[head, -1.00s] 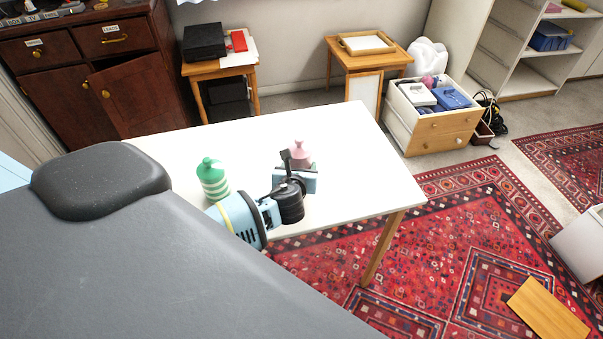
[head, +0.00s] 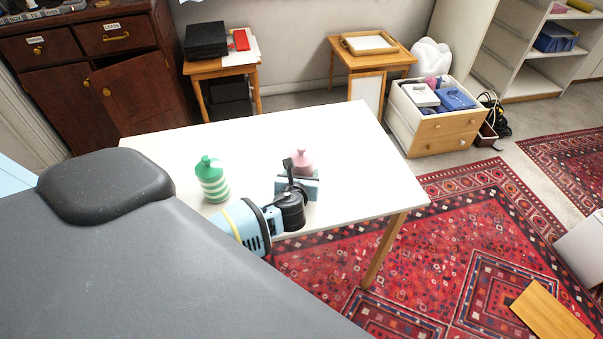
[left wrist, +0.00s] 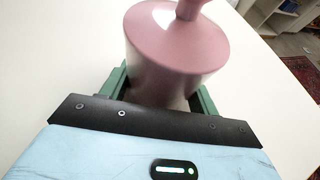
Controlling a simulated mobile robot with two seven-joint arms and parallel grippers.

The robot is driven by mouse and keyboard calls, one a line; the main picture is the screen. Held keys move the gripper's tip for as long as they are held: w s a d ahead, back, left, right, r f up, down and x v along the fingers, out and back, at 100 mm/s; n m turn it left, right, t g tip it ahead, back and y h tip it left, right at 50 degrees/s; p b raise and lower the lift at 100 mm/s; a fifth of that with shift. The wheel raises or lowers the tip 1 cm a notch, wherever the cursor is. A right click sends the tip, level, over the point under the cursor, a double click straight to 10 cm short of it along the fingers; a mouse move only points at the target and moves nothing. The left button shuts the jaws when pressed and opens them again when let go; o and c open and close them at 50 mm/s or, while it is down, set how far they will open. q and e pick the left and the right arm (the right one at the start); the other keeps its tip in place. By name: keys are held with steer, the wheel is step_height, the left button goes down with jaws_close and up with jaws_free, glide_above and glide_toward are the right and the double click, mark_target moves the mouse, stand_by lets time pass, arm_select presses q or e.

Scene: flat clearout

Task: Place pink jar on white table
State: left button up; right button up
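The pink jar (head: 302,159) is at the right part of the white table (head: 350,140), upright. My left gripper (head: 299,184) is around its lower part, reaching in from the near side. In the left wrist view the pink jar (left wrist: 175,50) sits between the two green fingers (left wrist: 160,95), which appear closed on its sides. The jar's base is hidden by the gripper, so I cannot tell whether it touches the tabletop. My right gripper is not in view.
A green and white striped jar (head: 212,182) stands on the table left of my left gripper. The tabletop behind is clear. An open drawer box (head: 433,132) with items stands on the floor beyond the table. A patterned red rug (head: 470,230) lies to the right.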

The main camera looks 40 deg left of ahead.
arm_select(q)
steer(key=o, duration=0.4)
steer(key=shift+r, duration=0.2)
steer(key=p+v, duration=0.2)
steer(key=v, duration=1)
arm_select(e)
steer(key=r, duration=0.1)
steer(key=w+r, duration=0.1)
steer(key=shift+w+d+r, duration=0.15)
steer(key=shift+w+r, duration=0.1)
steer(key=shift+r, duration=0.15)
